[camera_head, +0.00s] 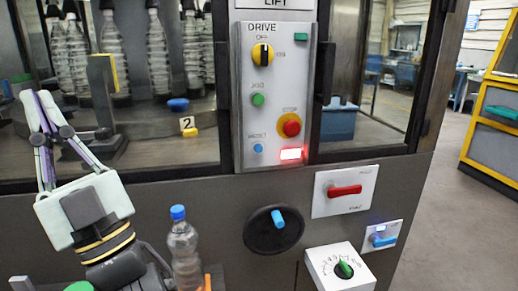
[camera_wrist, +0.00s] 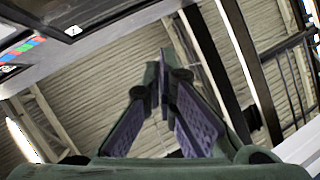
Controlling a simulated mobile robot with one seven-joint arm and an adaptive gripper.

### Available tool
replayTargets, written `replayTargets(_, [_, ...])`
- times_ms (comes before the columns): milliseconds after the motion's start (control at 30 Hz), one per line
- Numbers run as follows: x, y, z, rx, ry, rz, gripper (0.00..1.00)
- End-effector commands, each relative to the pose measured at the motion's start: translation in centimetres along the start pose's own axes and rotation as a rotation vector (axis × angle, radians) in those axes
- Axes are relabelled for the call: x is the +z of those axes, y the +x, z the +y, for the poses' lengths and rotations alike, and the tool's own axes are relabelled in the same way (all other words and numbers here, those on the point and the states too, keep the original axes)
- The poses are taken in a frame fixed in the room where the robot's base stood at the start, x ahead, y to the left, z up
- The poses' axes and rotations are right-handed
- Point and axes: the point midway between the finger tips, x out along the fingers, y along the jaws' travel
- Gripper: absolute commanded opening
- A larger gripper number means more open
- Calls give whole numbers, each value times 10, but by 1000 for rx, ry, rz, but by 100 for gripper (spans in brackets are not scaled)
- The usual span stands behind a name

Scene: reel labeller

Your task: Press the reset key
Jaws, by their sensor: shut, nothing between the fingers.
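The reset key is a small round blue button (camera_head: 258,148) at the lower left of the grey DRIVE panel (camera_head: 245,125), under a faint label. A red lamp (camera_head: 291,154) glows just right of it. My gripper (camera_head: 36,97) is at the far left of the head view, well apart from the panel, with its fingers pointing up. The fingers are shut and empty. In the wrist view my gripper's fingertips (camera_wrist: 160,80) meet in front of the ceiling; the reset key is not in that view.
The panel also carries a yellow-black selector (camera_head: 263,53), a green button (camera_head: 257,99) and a red stop button (camera_head: 289,125). Below are a black handwheel (camera_head: 262,236), a red-handled switch (camera_head: 345,190) and a blue-capped bottle (camera_head: 183,247). Glass windows flank the panel.

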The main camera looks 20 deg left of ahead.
Motion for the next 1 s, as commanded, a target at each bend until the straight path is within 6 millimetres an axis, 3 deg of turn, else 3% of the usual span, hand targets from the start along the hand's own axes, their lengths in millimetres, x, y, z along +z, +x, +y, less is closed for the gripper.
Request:
replayTargets(100, [55, -8, 57, 177, -64, -226, 0])
replayTargets(233, [95, -41, 132, 453, -103, -418, 0])
replayTargets(400, [104, -108, 220, 858, -127, -530, 0])
replayTargets(500, [97, -147, 253, 1064, -131, -534, 0])
replayTargets(700, [81, -195, 282, 1308, -131, -498, 0])
replayTargets(1000, [77, -204, 285, 1351, -129, -488, 0])
